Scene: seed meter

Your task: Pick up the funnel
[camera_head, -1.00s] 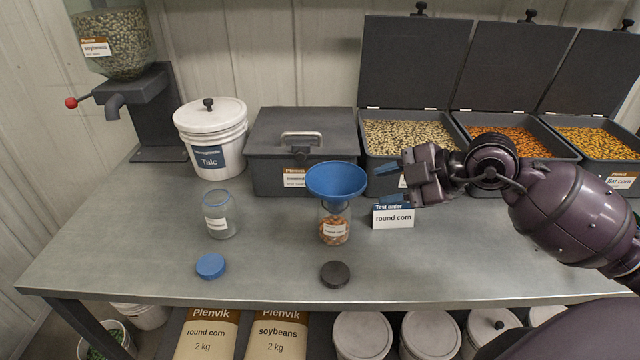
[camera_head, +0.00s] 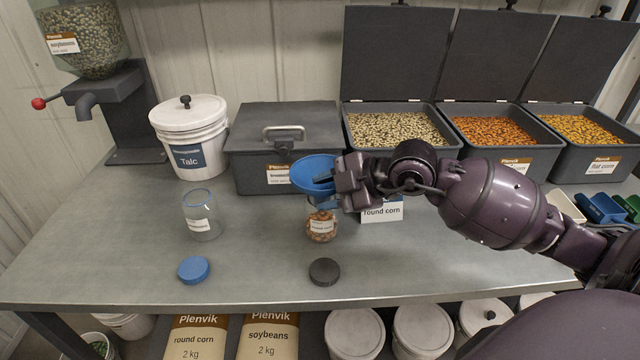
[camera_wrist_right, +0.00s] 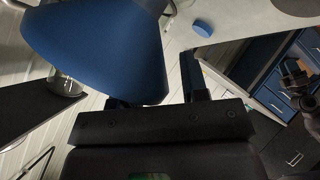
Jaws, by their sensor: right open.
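The blue funnel (camera_head: 311,166) sits in the mouth of a glass jar of reddish-brown seeds (camera_head: 321,228) near the middle of the bench. My right gripper (camera_head: 327,181) is open at the right side of the funnel, its fingers overlapping the rim in the head view. In the right wrist view the funnel (camera_wrist_right: 95,45) fills the upper left, and its lower part overlaps the left finger of the gripper (camera_wrist_right: 160,92). Whether a finger touches it I cannot tell. My left gripper is not in view.
An empty glass jar (camera_head: 202,216), a blue lid (camera_head: 194,269) and a black lid (camera_head: 324,271) stand on the bench (camera_head: 110,240). A round corn card (camera_head: 382,209) is partly behind my right gripper. A dark lidded box (camera_head: 250,165) stands behind the funnel.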

